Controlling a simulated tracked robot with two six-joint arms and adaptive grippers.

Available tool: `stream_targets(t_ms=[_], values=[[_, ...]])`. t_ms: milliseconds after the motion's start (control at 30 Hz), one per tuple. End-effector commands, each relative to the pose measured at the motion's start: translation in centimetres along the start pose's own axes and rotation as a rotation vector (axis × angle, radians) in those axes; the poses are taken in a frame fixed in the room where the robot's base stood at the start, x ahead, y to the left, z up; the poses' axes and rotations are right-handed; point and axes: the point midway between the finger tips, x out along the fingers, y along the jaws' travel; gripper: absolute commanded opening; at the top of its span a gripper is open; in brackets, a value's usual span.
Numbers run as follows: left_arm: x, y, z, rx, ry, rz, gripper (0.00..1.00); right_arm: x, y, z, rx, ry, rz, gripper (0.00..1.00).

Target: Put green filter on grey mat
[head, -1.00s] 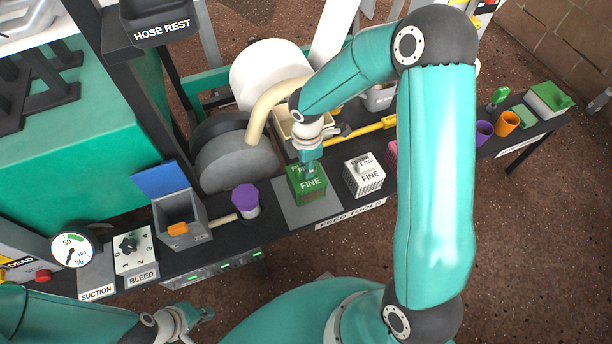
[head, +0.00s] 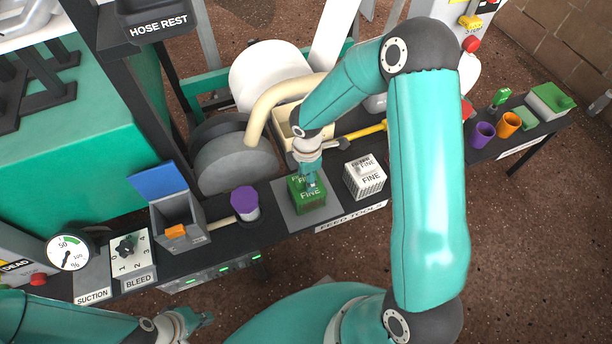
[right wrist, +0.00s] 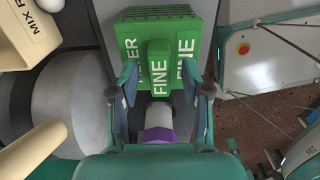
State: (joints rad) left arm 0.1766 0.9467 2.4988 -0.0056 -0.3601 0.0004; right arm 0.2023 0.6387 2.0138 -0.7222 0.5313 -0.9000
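The green filter (head: 308,193), a block labelled FINE with a raised handle, stands upright on the grey mat (head: 297,222). It seems to rest on the mat. My right gripper (head: 311,180) is over its top. In the right wrist view, the fingers of my right gripper (right wrist: 160,92) are spread on either side of the filter's handle (right wrist: 159,70), with a gap visible on both sides. My left gripper (head: 203,318) is low at the bottom left, away from the filter; its fingers are too small to read.
A white filter (head: 364,180) labelled FINE stands to the right of the mat. A purple-topped tool (head: 245,201) and a grey box with a blue lid (head: 177,217) stand to the left. Purple (head: 482,135) and orange (head: 508,124) cups are farther right. My right arm hides part of the bench.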

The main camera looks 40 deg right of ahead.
Motion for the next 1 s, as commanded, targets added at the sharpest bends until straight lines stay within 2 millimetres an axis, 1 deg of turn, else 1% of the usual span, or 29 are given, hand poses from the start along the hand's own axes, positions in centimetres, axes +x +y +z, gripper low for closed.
stream_targets(t_ms=[200,367,467,700,800,900,1000], values=[[-0.1,0.0,0.0,0.0,0.0,0.0,0.0,-0.1,0.0,0.0,0.0,0.0,0.0,0.47],[-0.6,0.2,0.0,0.0,0.0,0.0,0.0,-1.3,0.0,0.0,0.0,0.0,0.001,0.47],[-1.1,0.4,0.0,0.0,0.0,0.0,0.0,-2.9,0.1,0.0,0.0,0.0,0.004,0.47],[-2.4,0.9,0.0,0.0,0.0,0.0,0.0,-7.9,0.1,0.0,0.0,0.0,0.004,0.47],[-2.8,1.0,0.0,0.0,0.0,0.0,0.0,-9.7,0.1,-0.1,-0.001,0.0,0.003,0.47],[-3.0,1.1,0.0,0.0,0.0,0.0,0.0,-11.0,0.1,-0.1,-0.001,0.0,0.002,0.47],[-3.1,1.1,0.0,0.0,0.0,0.0,0.0,-11.7,0.0,-0.1,0.003,0.002,0.0,0.47]])
